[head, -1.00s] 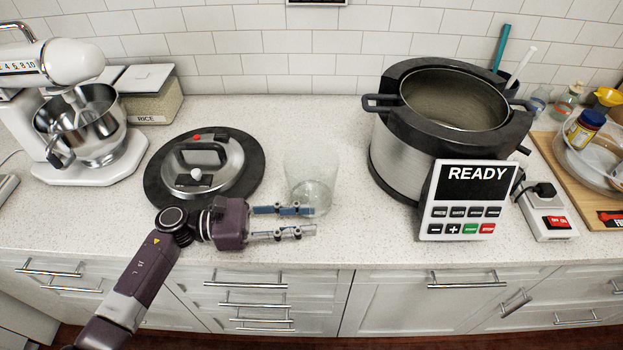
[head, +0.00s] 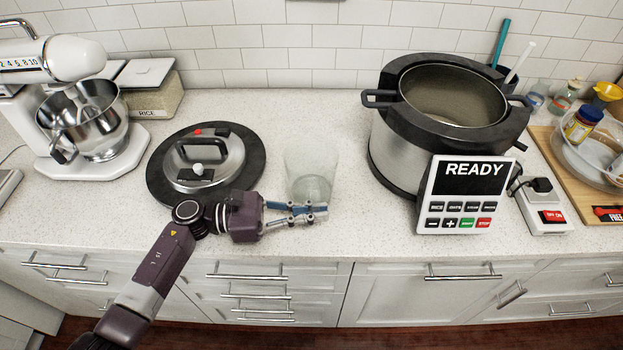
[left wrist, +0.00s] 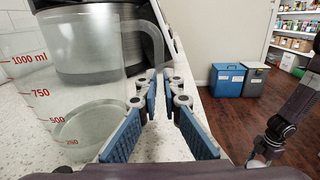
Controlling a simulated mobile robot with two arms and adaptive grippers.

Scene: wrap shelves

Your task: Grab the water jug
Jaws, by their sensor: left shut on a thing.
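The water jug (head: 312,170) is a clear plastic measuring jug with a little water in it, standing upright on the counter between the round lid and the big cooker. In the left wrist view the jug (left wrist: 85,50) fills the left side, with red ml marks and its handle (left wrist: 158,40) at its right edge. My left gripper (head: 318,213) is at the front of the jug. Its blue-padded fingers are drawn together on the jug's handle; the exact contact is hard to see. My right gripper is not in view.
The round lid (head: 165,185) lies left of the jug. The cooker (head: 395,160) with its READY panel (head: 466,188) stands to the right. A stand mixer (head: 100,165) and a rice box (head: 150,92) are at the left. Counter (head: 270,120) behind the jug is clear.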

